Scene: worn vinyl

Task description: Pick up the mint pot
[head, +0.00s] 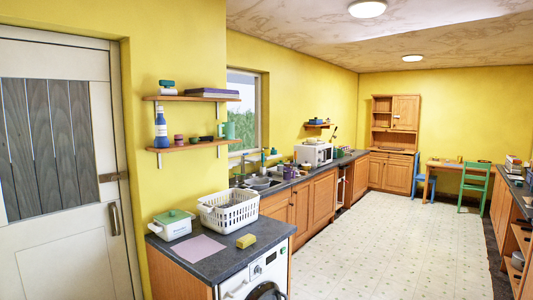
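I cannot tell for sure which thing is the mint pot. A white casserole pot with a green lid (172,224) sits on the near dark worktop, left of a white basket. A small pale mint-green vessel (229,130) stands at the right end of the lower wall shelf (190,146). Smaller pots and jars stand along the far counter, too small to identify. Neither of my grippers is in view.
The near worktop (218,265) also holds a white laundry basket (229,211), a pink sheet (198,249) and a yellow sponge-like block (246,241). A washing machine (262,277) stands below. A closed door (60,160) is at left. The pale floor (390,245) is open.

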